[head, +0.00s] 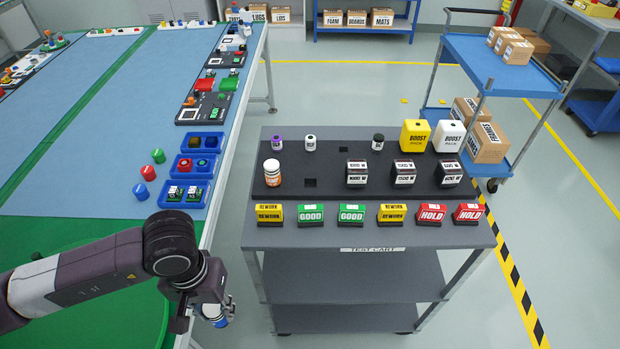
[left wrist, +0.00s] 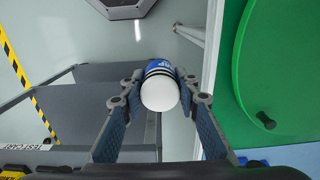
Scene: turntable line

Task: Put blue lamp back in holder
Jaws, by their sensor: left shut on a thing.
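My left gripper (head: 214,312) is shut on the blue lamp (head: 222,321), beside the left end of the test cart and below its top. In the left wrist view, the gripper (left wrist: 160,84) pinches the blue lamp (left wrist: 159,92), which shows a white rounded end and a blue body with dark bands. The dark holder (head: 327,160) on the cart has an empty square hole at its front left and another in its back row. Small purple-topped, white and dark-topped lamps stand in the back row. My right gripper is out of view.
The test cart (head: 370,236) carries a front row of yellow, green and red signs (head: 310,213). An orange-and-white bottle (head: 271,174), several labelled blocks and two Boost packs (head: 415,136) stand in the holder. The blue table with trays (head: 184,194) is left of the cart, across a narrow gap.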

